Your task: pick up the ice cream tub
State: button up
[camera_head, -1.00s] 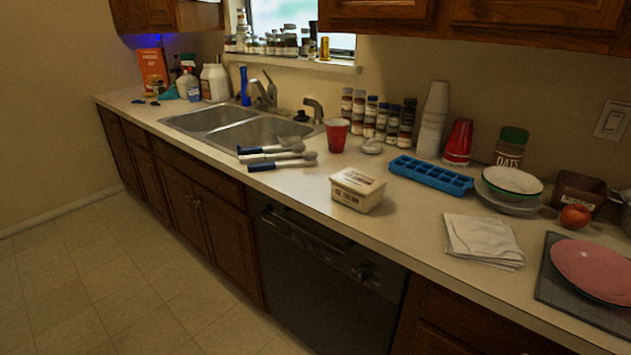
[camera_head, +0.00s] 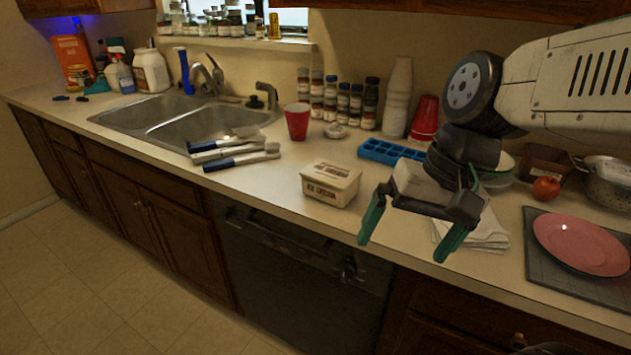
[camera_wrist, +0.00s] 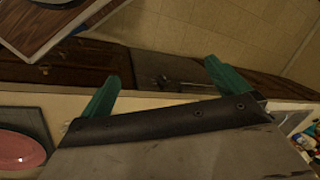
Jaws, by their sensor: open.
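The ice cream tub (camera_head: 331,185) is a small cream-coloured box with a lid and dark lettering. It stands upright on the counter near the front edge, above the dishwasher. My gripper (camera_head: 408,242) is open and empty, with green fingers pointing down, to the right of the tub and apart from it. In the wrist view my gripper (camera_wrist: 160,84) shows its two spread green fingers with nothing between them. The tub does not show clearly in the wrist view.
A blue ice tray (camera_head: 385,151) lies behind the tub, and a red cup (camera_head: 297,121) stands behind it to the left. Brushes (camera_head: 235,157) lie left. A folded cloth (camera_head: 492,236) and a pink plate (camera_head: 581,244) are right. Counter between brushes and tub is clear.

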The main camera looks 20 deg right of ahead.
jog(key=w+a+m+y, duration=0.3)
jog(key=w+m+y, duration=0.1)
jog(key=w+m, duration=0.15)
jog(key=m+t+y, duration=0.2)
jog(key=m+t, duration=0.7)
jog(key=m, duration=1)
send_near(335, 172)
jog(key=a, duration=0.2)
jog(key=x, duration=0.5)
jog(key=d+f+x, duration=0.1)
jog(key=x, duration=0.2)
jog(key=shift+w+a, duration=0.1)
jog(key=shift+w, duration=0.35)
jog(key=shift+t, duration=0.3)
jog(key=c, duration=1.1)
jog(key=shift+r, duration=0.15)
